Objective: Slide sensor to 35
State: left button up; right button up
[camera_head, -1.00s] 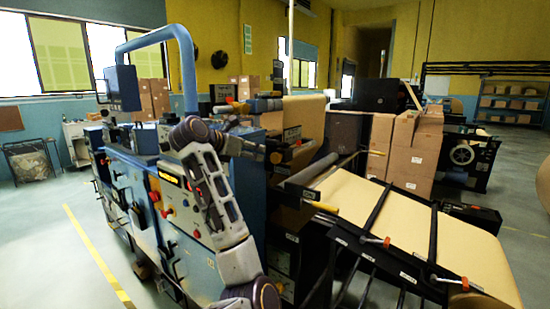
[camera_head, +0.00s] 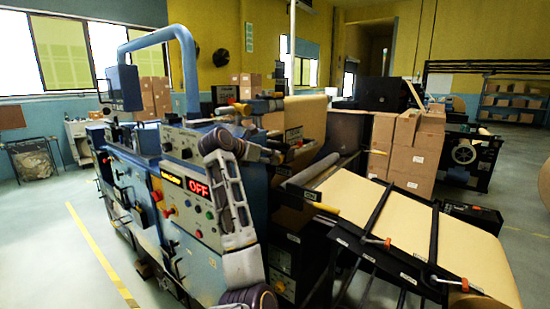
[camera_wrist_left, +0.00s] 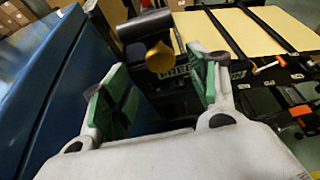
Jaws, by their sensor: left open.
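My left gripper (camera_head: 277,156) is at the upper end of my arm in the head view, small and partly lost against the dark machine parts. In the left wrist view its two green-padded fingers (camera_wrist_left: 158,90) are apart with nothing gripped. A dark cylinder with a yellow-brown knob (camera_wrist_left: 160,57) is beyond the fingertips, between them in the picture and apart from the pads. I cannot tell for certain which part is the sensor, and no scale reading is legible. My right gripper is not in view.
A roller (camera_head: 305,178) and a kraft paper web (camera_head: 440,240) are at right. Boxes (camera_head: 408,155) stand behind.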

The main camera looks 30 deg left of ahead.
aim_at(276, 158)
pick_arm(q)
jog(key=x, duration=0.5)
jog(key=shift+p, duration=0.4)
jog(key=shift+w+f, duration=0.25)
jog(key=shift+w, duration=0.3)
jog(key=shift+c, duration=0.3)
grip_shut()
